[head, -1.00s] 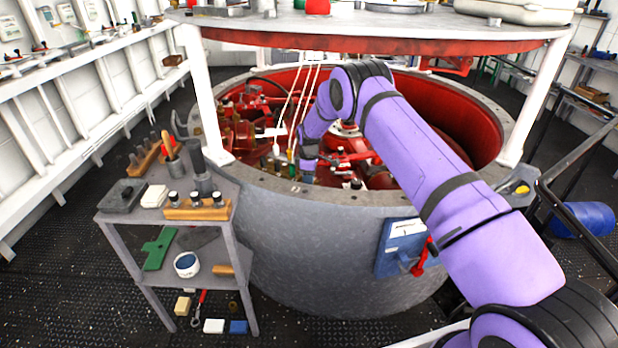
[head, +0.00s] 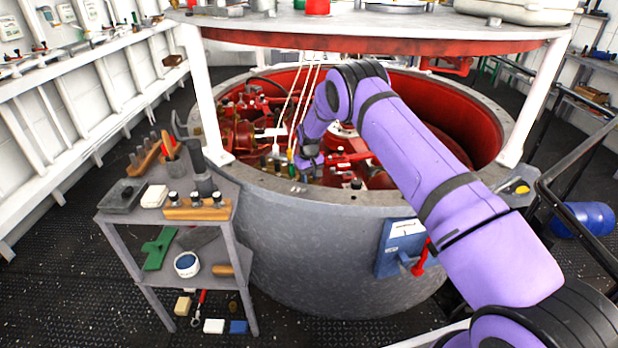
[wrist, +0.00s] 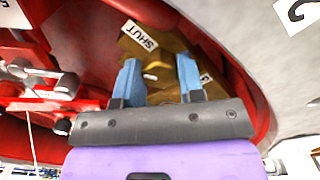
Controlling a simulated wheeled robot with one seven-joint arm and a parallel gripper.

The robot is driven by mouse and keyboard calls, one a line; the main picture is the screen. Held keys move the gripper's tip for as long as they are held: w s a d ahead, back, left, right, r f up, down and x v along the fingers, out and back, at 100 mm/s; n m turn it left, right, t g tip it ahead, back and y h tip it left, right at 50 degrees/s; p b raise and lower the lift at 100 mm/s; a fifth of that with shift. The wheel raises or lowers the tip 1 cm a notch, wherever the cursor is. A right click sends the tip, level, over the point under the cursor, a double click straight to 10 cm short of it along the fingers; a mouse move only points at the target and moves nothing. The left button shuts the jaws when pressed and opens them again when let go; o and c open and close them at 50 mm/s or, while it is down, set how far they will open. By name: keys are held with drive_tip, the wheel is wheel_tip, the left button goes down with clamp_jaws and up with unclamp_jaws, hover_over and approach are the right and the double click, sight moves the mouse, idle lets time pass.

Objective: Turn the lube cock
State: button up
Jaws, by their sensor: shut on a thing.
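The lube cock (wrist: 175,45) is a brass fitting inside the red-lined drum, near its rim in the wrist view. A white label reading "SHUT" (wrist: 139,36) lies on its brass plate, and a second label (wrist: 206,79) is partly hidden by my right finger. My gripper (wrist: 160,76) has its two blue fingers on either side of a brass part of the cock and is shut on it. The handle's exact angle is hard to tell. In the head view my arm reaches over the rim, and the cock cannot be made out clearly near my gripper.
The grey drum rim (head: 285,187) lies close around my wrist. Red machinery (head: 240,135) and pale hanging cords (head: 304,95) crowd the inside. A round table (head: 400,30) on white posts stands above. A tool cart (head: 165,215) stands at the left.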

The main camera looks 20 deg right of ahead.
sight(309, 177)
drive_tip(key=m, duration=0.5)
drive_tip(key=shift+m, duration=0.4)
idle(0.3)
drive_tip(key=o, duration=0.9)
drive_tip(key=shift+r, duration=0.1)
wheel_tip(309, 177, up, 11)
drive_tip(key=shift+f, duration=0.2)
